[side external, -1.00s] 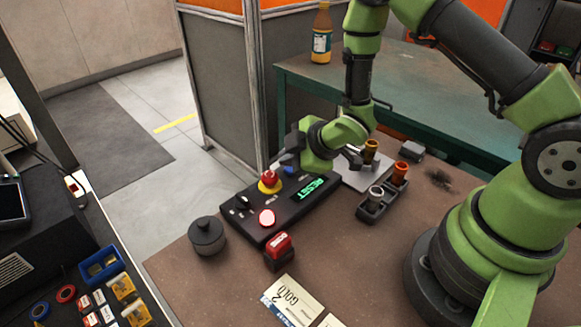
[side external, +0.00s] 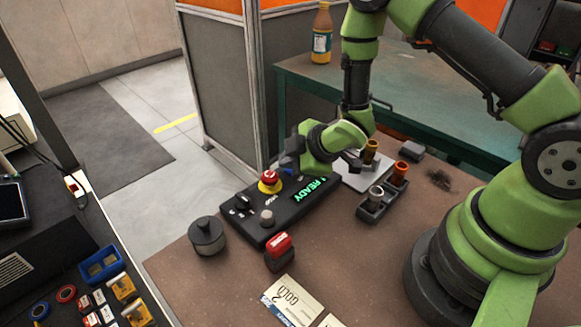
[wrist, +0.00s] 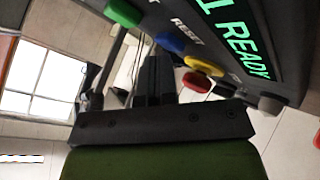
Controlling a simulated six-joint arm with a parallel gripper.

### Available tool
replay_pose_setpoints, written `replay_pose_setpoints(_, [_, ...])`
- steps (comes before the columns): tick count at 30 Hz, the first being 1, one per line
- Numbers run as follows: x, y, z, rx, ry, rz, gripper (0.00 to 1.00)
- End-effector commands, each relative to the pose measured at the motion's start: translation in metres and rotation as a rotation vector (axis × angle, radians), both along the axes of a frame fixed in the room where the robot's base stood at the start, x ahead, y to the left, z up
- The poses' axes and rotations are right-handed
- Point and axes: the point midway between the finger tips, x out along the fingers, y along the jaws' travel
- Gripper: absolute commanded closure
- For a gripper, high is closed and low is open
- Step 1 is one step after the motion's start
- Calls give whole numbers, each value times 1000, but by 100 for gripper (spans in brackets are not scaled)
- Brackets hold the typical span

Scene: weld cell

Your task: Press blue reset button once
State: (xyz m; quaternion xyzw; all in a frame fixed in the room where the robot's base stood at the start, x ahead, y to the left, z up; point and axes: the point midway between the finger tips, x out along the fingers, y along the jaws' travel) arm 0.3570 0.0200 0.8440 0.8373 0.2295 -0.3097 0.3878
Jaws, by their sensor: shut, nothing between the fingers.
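The black control box (side external: 262,222) lies on the brown table, and its green display (side external: 317,189) reads READY. The blue button (wrist: 170,42) sits by the RESET label in the wrist view; in the side view it is small and mostly hidden by my gripper. My gripper (side external: 288,160) is over the back edge of the box, close by the blue button. Its fingers (wrist: 152,75) are shut and empty, with the tips just beside the button in the wrist view. I cannot tell whether they touch it.
A red emergency stop (side external: 270,176) on a yellow base stands close by the fingers. A green button (wrist: 123,12), a black switch and an unlit grey lamp (side external: 267,217) are also on the box.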

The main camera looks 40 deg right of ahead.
Motion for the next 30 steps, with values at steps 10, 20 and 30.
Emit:
replay_pose_setpoints(10, [0, 0, -1, 0, 1, 0, 100])
replay_pose_setpoints(20, [0, 0, 10, 0, -1, 0, 100])
replay_pose_setpoints(30, [0, 0, 16, 0, 1, 1, 100])
